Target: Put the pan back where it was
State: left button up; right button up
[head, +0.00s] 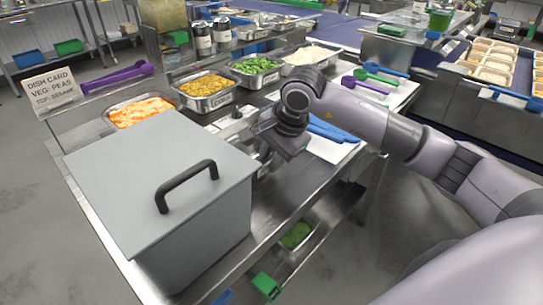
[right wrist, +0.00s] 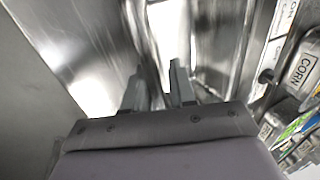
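My right gripper (head: 290,148) reaches down beside the grey lidded box, over a shiny metal pan (head: 262,158) that is mostly hidden by the box and my wrist. In the right wrist view my two fingers (right wrist: 157,75) stand apart, with bright metal walls around them. A thin metal edge runs between the fingers; I cannot tell whether they touch it. My left gripper is not in view.
The grey box (head: 125,185) with a black handle fills the front left. Food pans of orange food (head: 140,112), corn (head: 207,86) and peas (head: 256,66) line the back. A white board (head: 335,150) with blue utensils lies right of my gripper.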

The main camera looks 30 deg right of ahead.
jog(key=shift+o, duration=1.2)
jog(key=v, duration=1.2)
